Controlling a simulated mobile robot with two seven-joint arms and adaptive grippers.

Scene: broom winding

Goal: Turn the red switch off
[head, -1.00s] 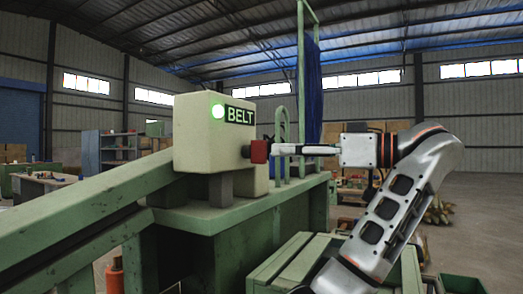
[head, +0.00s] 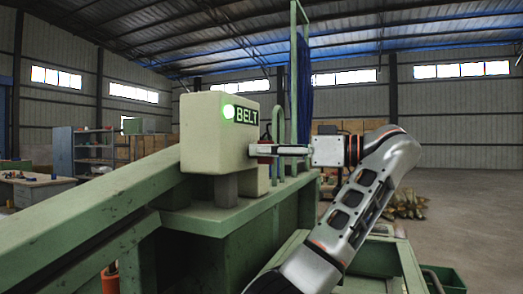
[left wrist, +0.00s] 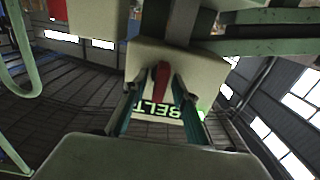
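The belt control box (head: 205,130) is cream, with a BELT label (head: 246,115) and a lit green lamp (head: 228,112) on its face. The red switch (head: 265,148) is on its right side, mostly hidden by the fingers of my left gripper (head: 279,150). In the left wrist view, the red switch (left wrist: 162,80) shows between the two fingers of my left gripper (left wrist: 158,92). The fingers stand apart on either side of it; whether they touch it is unclear. My right gripper is not in view.
The box stands on a green conveyor frame (head: 90,207) that slopes down to the left. Green posts (head: 295,70) and a blue curtain (head: 305,85) rise behind. A green bin (head: 447,280) is at lower right; open floor lies beyond.

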